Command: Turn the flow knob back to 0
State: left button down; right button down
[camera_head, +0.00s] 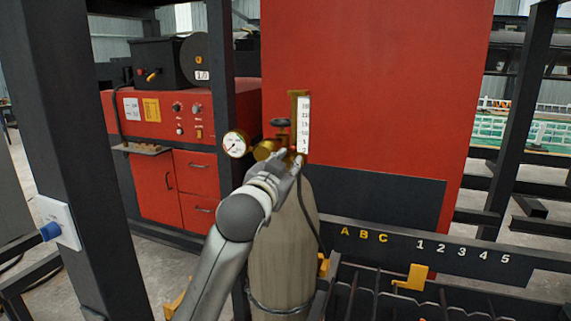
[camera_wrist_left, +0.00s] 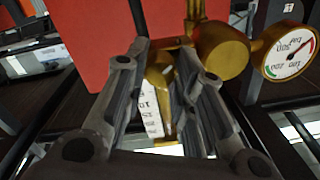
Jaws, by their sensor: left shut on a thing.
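A beige gas cylinder (camera_head: 285,240) stands upright with a brass regulator (camera_head: 266,148) on top. A white-faced round gauge (camera_head: 235,144) is at its left, and an upright white flow scale (camera_head: 303,125) at its right. My left gripper (camera_head: 290,158) reaches the regulator at the foot of the scale. In the left wrist view the fingers of my left gripper (camera_wrist_left: 165,58) are shut on a brass knob (camera_wrist_left: 158,82), taken to be the flow knob. Its setting cannot be read. The scale (camera_wrist_left: 150,115) is partly hidden by the fingers. The gauge (camera_wrist_left: 289,50) also shows there. My right gripper is out of view.
A red machine (camera_head: 165,118) and a tall red panel (camera_head: 370,90) are behind. A rack rail marked A B C and numbers (camera_head: 430,244) lies to the right.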

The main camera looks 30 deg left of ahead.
pick_arm(q)
jog(key=shift+f+n, duration=0.3)
jog(key=shift+n, duration=0.5)
jog(key=c, duration=1.4)
grip_release()
jog(key=shift+o, duration=1.1)
jog(key=shift+r, duration=0.15)
jog(key=shift+s, duration=0.1)
jog(key=v, duration=0.7)
jog(key=shift+s, duration=0.2)
jog(key=shift+d, duration=0.1)
